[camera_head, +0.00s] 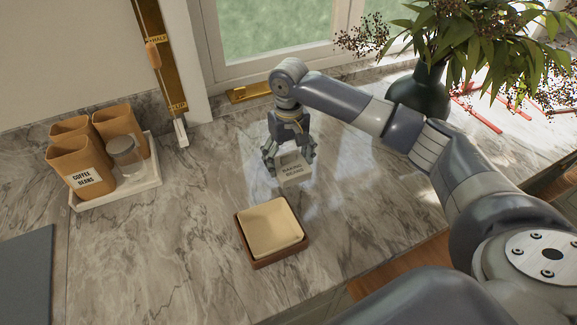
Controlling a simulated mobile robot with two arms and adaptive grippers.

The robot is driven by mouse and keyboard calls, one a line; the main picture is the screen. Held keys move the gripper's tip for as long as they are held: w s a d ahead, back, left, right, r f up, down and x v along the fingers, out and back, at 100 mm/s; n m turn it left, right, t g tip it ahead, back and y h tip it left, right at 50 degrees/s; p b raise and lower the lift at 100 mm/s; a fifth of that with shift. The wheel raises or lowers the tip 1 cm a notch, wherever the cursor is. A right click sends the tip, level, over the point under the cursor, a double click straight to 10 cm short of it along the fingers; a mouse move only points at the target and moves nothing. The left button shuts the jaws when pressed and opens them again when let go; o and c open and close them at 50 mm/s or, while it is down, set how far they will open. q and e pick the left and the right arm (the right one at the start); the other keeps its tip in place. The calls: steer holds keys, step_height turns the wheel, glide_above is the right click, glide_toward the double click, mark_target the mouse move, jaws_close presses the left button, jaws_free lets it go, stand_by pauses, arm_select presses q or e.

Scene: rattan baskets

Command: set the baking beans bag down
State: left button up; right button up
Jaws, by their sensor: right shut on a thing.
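The baking beans bag (293,171) is a small pale bag with "BAKING BEANS" printed on its front. It is in the middle of the camera_head view, over the marble counter. My right gripper (289,158) points down from above and is shut on the upper part of the bag, with a finger on each side. The fingers hide part of the bag's top. I cannot tell whether the bag's bottom touches the counter. My left gripper is not in view.
A brown tray (279,262) with a cream block stands just in front of the bag. A white tray (152,184) with several tan canisters and a glass jar is at left. A dark vase (421,92) stands at back right. The counter (150,250) is clear between the trays.

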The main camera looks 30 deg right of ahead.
mark_target(288, 170)
steer(key=shift+w+f, duration=0.1)
steer(key=shift+f, duration=0.25)
step_height(288, 170, down, 4)
steer(key=shift+w+r+p, duration=0.1)
steer(key=shift+p, duration=0.35)
steer(key=o, duration=1.2)
steer(key=shift+f, duration=0.2)
steer(key=shift+o, duration=0.7)
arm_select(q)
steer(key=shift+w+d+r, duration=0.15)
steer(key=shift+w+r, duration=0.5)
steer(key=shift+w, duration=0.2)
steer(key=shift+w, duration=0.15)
